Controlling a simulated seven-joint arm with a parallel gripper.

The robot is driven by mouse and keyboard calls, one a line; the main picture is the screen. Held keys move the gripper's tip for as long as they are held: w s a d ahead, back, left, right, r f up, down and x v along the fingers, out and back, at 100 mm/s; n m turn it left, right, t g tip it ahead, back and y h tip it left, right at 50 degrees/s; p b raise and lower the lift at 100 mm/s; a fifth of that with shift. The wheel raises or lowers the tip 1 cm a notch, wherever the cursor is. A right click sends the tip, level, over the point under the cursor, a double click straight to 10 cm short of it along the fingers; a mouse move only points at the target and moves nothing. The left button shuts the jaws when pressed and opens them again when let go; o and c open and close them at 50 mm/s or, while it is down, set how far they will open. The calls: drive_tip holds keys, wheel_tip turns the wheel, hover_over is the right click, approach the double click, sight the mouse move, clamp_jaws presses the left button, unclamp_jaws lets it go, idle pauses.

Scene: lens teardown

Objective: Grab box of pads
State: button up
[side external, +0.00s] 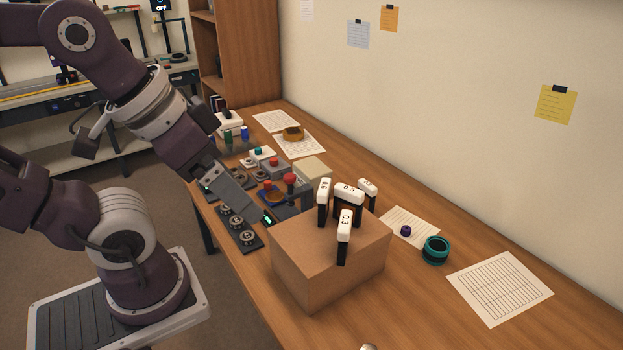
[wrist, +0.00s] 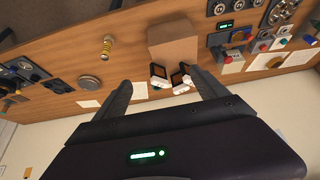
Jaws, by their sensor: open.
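A plain brown box (side external: 330,258) stands on the wooden table, with several black-and-white blocks (side external: 348,194) on top, marked with numbers such as 0.5 and 0.3. No label on the box is visible, so I cannot tell if it holds pads. It also shows in the wrist view (wrist: 172,42), with the blocks (wrist: 160,75) at its near edge. My gripper (wrist: 157,78) is open. Its two fingers are apart, with the blocks showing between them and some distance beyond. In the side view, my arm reaches in left of the box, and the fingertips are hard to make out.
A smaller cream box (side external: 313,168) stands behind the brown box, among switch panels with red buttons (side external: 289,179) and dark dial panels (side external: 239,228). A teal ring (side external: 435,250), a small purple knob (side external: 406,230) and a ruled sheet (side external: 499,288) lie to the right.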

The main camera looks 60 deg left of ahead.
drive_tip(key=shift+o, duration=1)
drive_tip(key=w+a+r+n+g+h, duration=0.1)
drive_tip(key=w+n, duration=0.2)
drive_tip(key=w, duration=0.2)
drive_tip(key=w+a+r+n+h, duration=0.1)
drive_tip(key=w+r+n, duration=0.1)
drive_tip(key=w, duration=0.3)
drive_tip(key=n+g+y, duration=0.4)
drive_tip(key=n, duration=0.8)
hover_over(311, 166)
drive_tip(key=s+d, duration=0.1)
drive_tip(key=d, duration=0.3)
drive_tip(key=f, duration=2)
drive_tip(key=shift+s+f, duration=0.2)
drive_tip(key=shift+f, duration=0.05)
drive_tip(key=shift+n+g+y, duration=0.3)
drive_tip(key=shift+n+y, duration=0.2)
drive_tip(key=shift+y, duration=0.1)
drive_tip(key=a+f, duration=0.1)
drive_tip(key=f, duration=0.1)
drive_tip(key=w+a+f, duration=0.1)
drive_tip(key=a+f, duration=0.1)
drive_tip(key=f, duration=0.1)
drive_tip(key=shift+w+f, duration=0.15)
drive_tip(key=shift+f, duration=0.2)
drive_tip(key=x, duration=0.6)
drive_tip(key=shift+w+f, duration=0.15)
drive_tip(key=shift+f, duration=0.15)
drive_tip(key=shift+f, duration=0.25)
